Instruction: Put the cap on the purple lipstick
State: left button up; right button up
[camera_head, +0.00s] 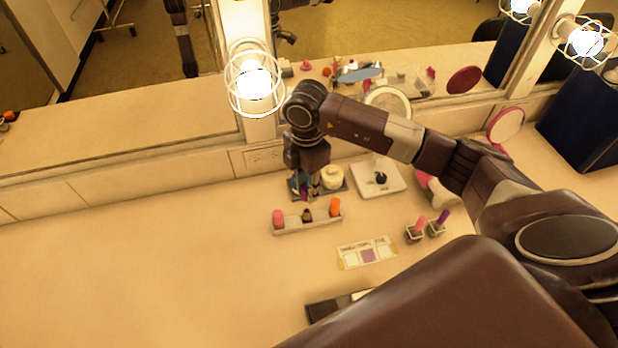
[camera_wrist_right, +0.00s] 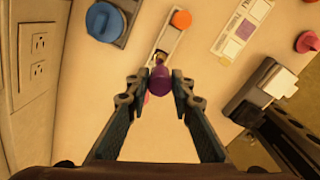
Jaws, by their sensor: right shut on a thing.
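My right gripper (camera_head: 305,193) hangs above the table just behind the small cap rack. In the right wrist view its fingertips (camera_wrist_right: 161,84) are closed on a purple cap (camera_wrist_right: 162,80), which also shows as a purple spot in the head view (camera_head: 304,196). The purple lipstick (camera_head: 442,217) stands in a small holder (camera_head: 437,230) to the right, with its purple tip bare and pointing up, leaning slightly. The gripper is well to the left of it. My left gripper is not in view.
The rack (camera_head: 290,227) holds a pink cap (camera_head: 278,217), a dark item and an orange cap (camera_head: 335,207). A pink lipstick (camera_head: 421,223) stands beside the purple one. A swatch card (camera_head: 367,252) lies in front. The table's left side (camera_head: 150,270) is clear. A mirror and caged bulbs stand behind.

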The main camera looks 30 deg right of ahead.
aim_at(307, 210)
jog(key=shift+a+f+b, duration=0.1)
jog(key=shift+f+b, duration=0.3)
jog(key=shift+f, duration=0.25)
notch_tip(307, 210, down, 4)
jog(key=b, duration=0.2)
jog(key=shift+r+b, duration=0.1)
jog(key=shift+b, duration=0.3)
jog(key=shift+f, duration=0.2)
jog(key=shift+f+b, duration=1)
jog(key=shift+f, duration=0.4)
dwell(2.1)
jog(key=o, duration=0.9)
jog(key=shift+o, duration=0.2)
